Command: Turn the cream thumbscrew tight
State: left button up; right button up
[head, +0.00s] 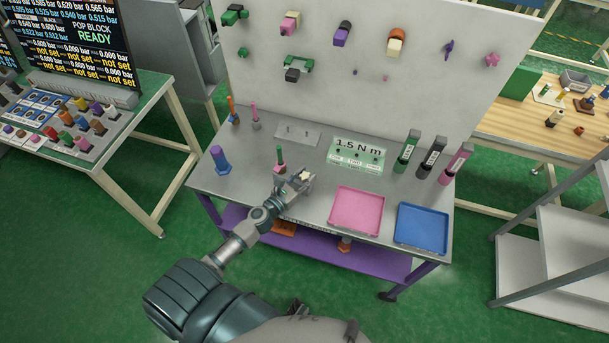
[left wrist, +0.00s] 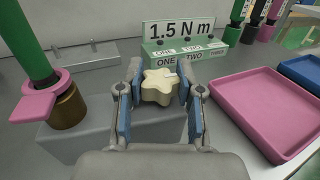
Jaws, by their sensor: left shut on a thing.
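The cream thumbscrew (left wrist: 160,88) is a star-shaped knob, seen between the fingers in the left wrist view and small in the head view (head: 306,175). My left gripper (left wrist: 158,98) is shut on it, one blue-padded finger on each side. In the head view my left gripper (head: 301,180) reaches over the workbench from the lower left. The grey block (left wrist: 75,140) lies under the knob; the screw's shank is hidden. My right gripper is not in view.
A green post with a pink collar (left wrist: 40,100) stands left of the gripper. A "1.5 N m" sign (head: 358,148) stands behind. A pink tray (head: 356,188) and a blue tray (head: 422,206) lie to the right. A panel with mounted parts rises at the back.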

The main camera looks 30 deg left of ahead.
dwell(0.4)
pick_arm(q)
jog(key=o, duration=1.2)
jog(key=s, duration=0.4)
jog(key=s+a, duration=0.1)
jog(key=s, duration=0.3)
jog(key=s+a, duration=0.1)
jog(key=s, duration=0.2)
jog(key=shift+s+f, duration=0.1)
jog(key=shift+s, duration=0.3)
jog(key=shift+a, duration=0.1)
